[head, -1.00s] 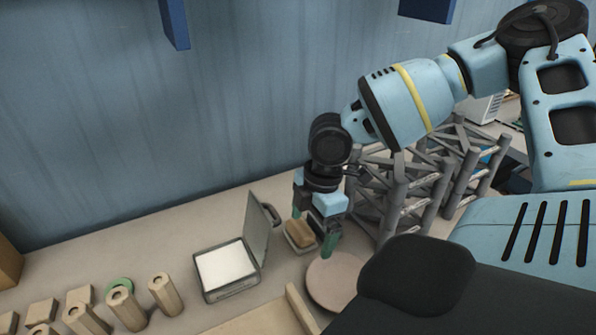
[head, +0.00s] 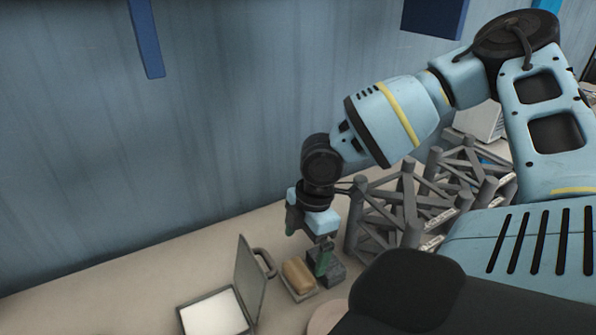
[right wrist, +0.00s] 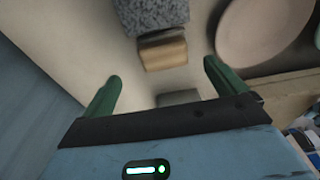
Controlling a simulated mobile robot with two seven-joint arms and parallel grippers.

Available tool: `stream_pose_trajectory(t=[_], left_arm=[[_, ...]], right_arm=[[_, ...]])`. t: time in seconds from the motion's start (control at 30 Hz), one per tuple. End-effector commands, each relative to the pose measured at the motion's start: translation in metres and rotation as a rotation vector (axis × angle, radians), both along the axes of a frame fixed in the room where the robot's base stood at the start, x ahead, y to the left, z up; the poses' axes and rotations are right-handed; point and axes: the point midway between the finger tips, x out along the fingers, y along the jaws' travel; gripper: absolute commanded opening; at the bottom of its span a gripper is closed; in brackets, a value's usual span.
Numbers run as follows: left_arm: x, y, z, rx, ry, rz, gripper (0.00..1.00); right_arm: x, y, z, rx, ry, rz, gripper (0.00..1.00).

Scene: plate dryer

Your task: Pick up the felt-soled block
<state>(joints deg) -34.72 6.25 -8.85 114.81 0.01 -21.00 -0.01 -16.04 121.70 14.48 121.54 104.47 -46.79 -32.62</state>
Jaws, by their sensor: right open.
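My right gripper (head: 307,242) points down just behind and above the block. Its green fingers are apart with nothing between them, as the right wrist view also shows (right wrist: 162,72). A speckled grey block (head: 335,270) stands right of the tan block, partly behind a finger. My left gripper is out of view.
An open case with a white inside (head: 213,314) and raised lid (head: 250,278) stands left of the block. A round plate (right wrist: 262,30) lies in front. Grey lattice racks (head: 400,210) crowd the right. Bare table lies at left, by the blue wall.

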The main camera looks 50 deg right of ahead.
Motion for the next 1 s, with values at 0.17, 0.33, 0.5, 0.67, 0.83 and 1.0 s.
stream_pose_trajectory(t=[0.17, 0.33, 0.5, 0.67, 0.83, 1.0], left_arm=[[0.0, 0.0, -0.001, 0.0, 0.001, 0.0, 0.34], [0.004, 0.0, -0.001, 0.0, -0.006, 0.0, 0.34], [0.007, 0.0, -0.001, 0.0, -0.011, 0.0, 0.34], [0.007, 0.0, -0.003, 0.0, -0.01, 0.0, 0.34], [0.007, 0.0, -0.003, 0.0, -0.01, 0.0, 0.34], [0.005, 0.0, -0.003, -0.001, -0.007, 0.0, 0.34]], right_arm=[[0.0, 0.001, -0.007, 0.0, 0.0, -0.001, 0.96], [-0.002, 0.007, -0.02, -0.002, 0.004, 0.003, 0.96], [-0.004, 0.015, -0.042, -0.003, 0.005, 0.003, 0.96], [-0.002, 0.016, -0.056, -0.001, 0.0, 0.0, 0.96], [-0.001, 0.017, -0.057, -0.001, -0.002, 0.0, 0.96], [-0.001, 0.017, -0.057, 0.0, -0.002, 0.0, 0.86]])
